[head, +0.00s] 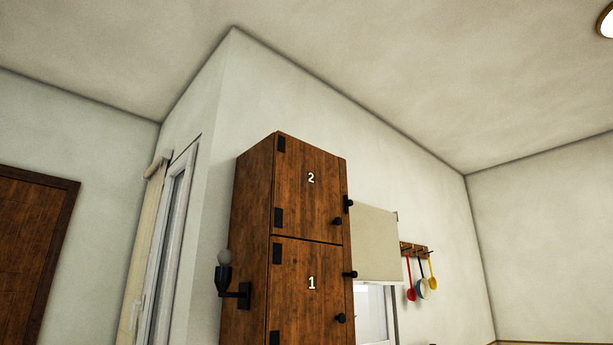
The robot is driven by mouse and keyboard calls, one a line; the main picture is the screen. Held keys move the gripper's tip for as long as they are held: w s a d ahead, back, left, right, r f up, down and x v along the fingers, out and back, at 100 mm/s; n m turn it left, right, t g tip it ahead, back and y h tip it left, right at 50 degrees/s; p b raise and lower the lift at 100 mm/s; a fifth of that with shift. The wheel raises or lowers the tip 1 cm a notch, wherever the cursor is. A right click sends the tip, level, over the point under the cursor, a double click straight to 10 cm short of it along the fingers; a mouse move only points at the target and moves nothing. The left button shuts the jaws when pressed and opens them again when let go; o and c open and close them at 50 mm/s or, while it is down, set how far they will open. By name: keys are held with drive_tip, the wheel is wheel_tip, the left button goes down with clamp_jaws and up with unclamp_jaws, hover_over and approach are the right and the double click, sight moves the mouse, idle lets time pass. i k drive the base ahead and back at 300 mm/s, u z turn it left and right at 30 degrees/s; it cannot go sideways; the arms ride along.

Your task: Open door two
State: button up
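Door two (310,195) is the upper door of a tall brown wooden cabinet (253,205) in the middle of the head view. It carries a white "2" and looks shut. Its round black knob (337,221) sits at the lower right, and black hinges (278,217) run down its left edge. A black fitting (348,204) sticks out at its right edge. Door one (308,300), marked "1", is directly below and also looks shut, with a black knob (341,318). My gripper is not in view.
A wall lamp (224,280) juts out by the cabinet's left side. A tall white-framed window (172,245) is further left, and a brown door (30,235) at far left. Right of the cabinet are a pale panel (374,243) and a rack (413,249) with hanging utensils. The floor is out of view.

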sight(305, 197)
drive_tip(key=u, duration=0.05)
drive_tip(key=k, duration=0.5)
drive_tip(key=u, duration=0.5)
drive_tip(key=i, duration=1)
drive_tip(key=z, duration=0.05)
drive_tip(key=k, duration=0.6)
drive_tip(key=z, duration=0.4)
drive_tip(key=i, duration=1.15)
drive_tip(key=u, duration=0.15)
